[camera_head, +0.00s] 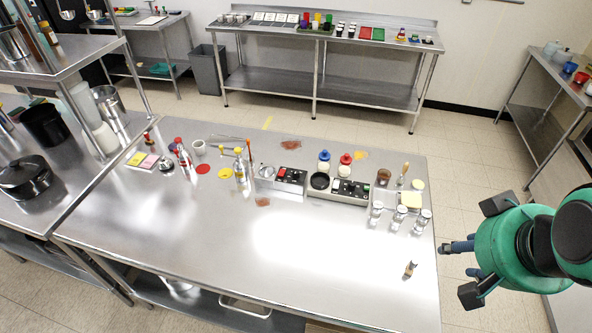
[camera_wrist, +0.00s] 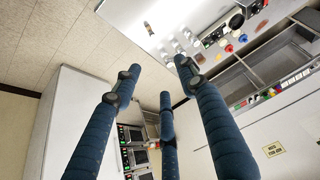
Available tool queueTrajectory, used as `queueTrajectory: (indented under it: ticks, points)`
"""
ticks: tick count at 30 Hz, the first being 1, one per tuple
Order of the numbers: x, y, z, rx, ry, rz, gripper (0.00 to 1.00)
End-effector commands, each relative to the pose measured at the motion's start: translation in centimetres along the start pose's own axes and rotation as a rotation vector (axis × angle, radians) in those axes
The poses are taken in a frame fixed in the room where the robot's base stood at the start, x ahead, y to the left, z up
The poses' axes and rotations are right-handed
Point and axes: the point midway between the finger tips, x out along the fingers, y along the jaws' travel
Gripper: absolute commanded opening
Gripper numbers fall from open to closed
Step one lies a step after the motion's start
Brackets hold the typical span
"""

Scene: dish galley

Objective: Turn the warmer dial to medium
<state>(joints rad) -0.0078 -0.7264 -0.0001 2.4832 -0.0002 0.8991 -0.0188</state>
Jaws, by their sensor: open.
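Two low control units stand side by side near the back right of the steel table. The left unit (camera_head: 283,180) has a round grey disc on its left and a dark panel with red and light controls. The right unit (camera_head: 340,188) has a round black plate on its left and a dark panel with small controls. I cannot tell which control is the warmer dial, nor its setting. My gripper (camera_head: 470,252) is open and empty beyond the table's right edge, apart from both units. Its spread fingers (camera_wrist: 160,78) also show in the wrist view.
Several glass shakers (camera_head: 400,216) stand right of the units. A small brown item (camera_head: 410,269) sits near the right edge. Bottles with blue and red tops (camera_head: 346,163) stand behind the right unit. The table's front middle is clear.

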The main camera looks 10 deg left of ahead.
Motion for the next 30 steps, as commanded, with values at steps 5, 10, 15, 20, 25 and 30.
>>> queueTrajectory:
  ticks: [5,10,15,20,25,30]
  points:
    - [-0.3,-0.6,-2.8,-0.062,-0.019,-0.009,0.42]
    - [-0.3,-1.5,-6.5,-0.153,-0.043,-0.023,0.42]
    - [0.1,-2.8,-10.5,-0.254,-0.067,-0.039,0.42]
    - [0.9,-4.2,-14.1,-0.348,-0.088,-0.055,0.42]
    - [2.1,-5.9,-17.8,-0.447,-0.110,-0.073,0.42]
    - [3.7,-7.8,-21.2,-0.547,-0.131,-0.092,0.42]
